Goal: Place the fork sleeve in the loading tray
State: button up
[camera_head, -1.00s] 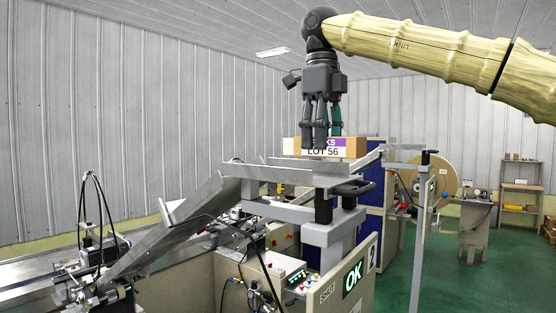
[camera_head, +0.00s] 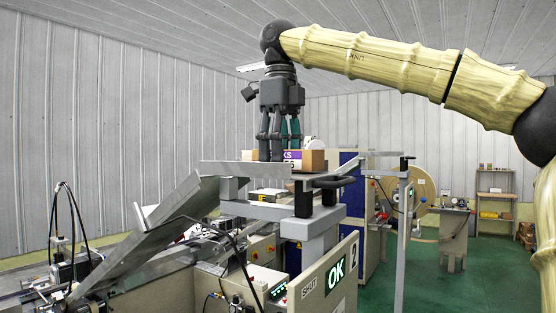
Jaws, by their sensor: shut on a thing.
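The fork sleeve is a tan carton (camera_head: 314,160) with a purple and white label, seen at the top of the machine. My gripper (camera_head: 277,154) points down and is shut on the carton, its fingers covering the middle of the label. The loading tray (camera_head: 224,169) is a grey metal piece on top of the stand. The carton looks level and its lower part is hidden behind the tray's front edge. I cannot tell whether its underside touches the tray floor.
A sloping metal chute (camera_head: 160,225) runs down left from the tray. A black handle (camera_head: 333,182) sticks out at the tray's right front. An "OK" panel (camera_head: 336,270) stands below. Green floor (camera_head: 430,285) is clear at the right.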

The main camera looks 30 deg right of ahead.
jog(key=o, duration=0.7)
jog(key=shift+w+a+f, duration=0.15)
jog(key=shift+w, duration=0.3)
jog(key=shift+w+a+f, duration=0.1)
jog(key=shift+w+a, duration=0.05)
jog(key=shift+w, duration=0.25)
jog(key=shift+c, duration=0.2)
jog(key=o, duration=0.3)
jog(key=shift+o, duration=0.5)
jog(key=shift+s+d+r, duration=0.2)
jog(key=shift+s, duration=0.35)
jog(key=shift+w+a, duration=0.15)
jog(key=shift+w, duration=0.15)
jog(key=shift+w+r+p, duration=0.1)
jog(key=shift+r+p, duration=0.2)
jog(key=shift+p, duration=0.1)
notch_tip(320, 180, up, 8)
jog(key=p, duration=0.5)
jog(key=shift+r, duration=0.25)
jog(key=r, duration=0.2)
jog(key=shift+s+r, duration=0.2)
jog(key=shift+r, duration=0.2)
